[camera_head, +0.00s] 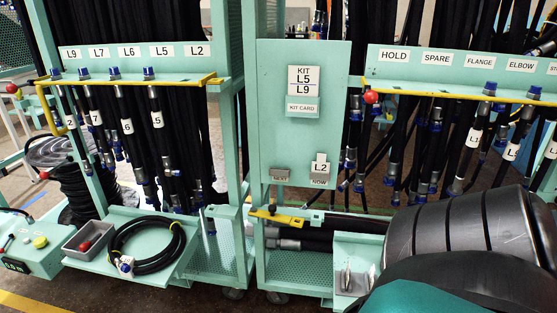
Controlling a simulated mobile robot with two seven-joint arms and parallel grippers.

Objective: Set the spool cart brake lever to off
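At the left, black hose is wound in a stack on what looks like the spool cart (78,185), partly hidden behind the teal rack. A red ball knob (43,175) sits at its left side. It may be the end of the brake lever, but I cannot tell its setting. A second red knob (12,88) shows higher at the far left edge. Neither of my grippers can be seen. A large dark ribbed body at the lower right, probably my own arm, hides that corner.
A teal shelf (105,262) holds a coiled black hose (150,247) and a grey tray (88,238) with a red ball. A control box (28,250) stands at the lower left. Hanging hoses fill both racks around a central panel (300,140). Some floor is clear at the lower left.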

